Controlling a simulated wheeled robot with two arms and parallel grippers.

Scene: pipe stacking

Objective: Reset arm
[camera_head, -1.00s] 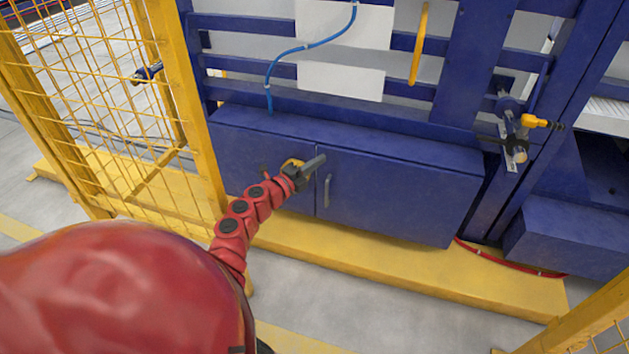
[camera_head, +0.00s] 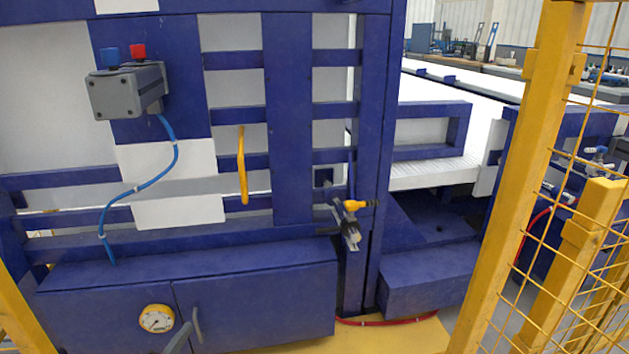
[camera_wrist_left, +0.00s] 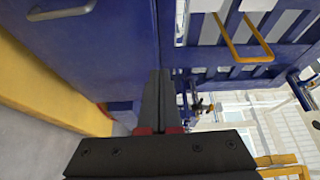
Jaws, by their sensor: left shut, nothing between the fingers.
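The rest of that arm is out of the head view. In the left wrist view the gripper (camera_wrist_left: 158,98) has its two dark fingers together, with nothing between them. It is near the blue cabinet front (camera_wrist_left: 95,45), and I cannot tell the exact gap. My right gripper is in neither view.
A grey button box (camera_head: 127,90), a blue hose (camera_head: 172,150) and a yellow handle (camera_head: 242,165) are above. A yellow mesh fence (camera_head: 512,180) stands at the right.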

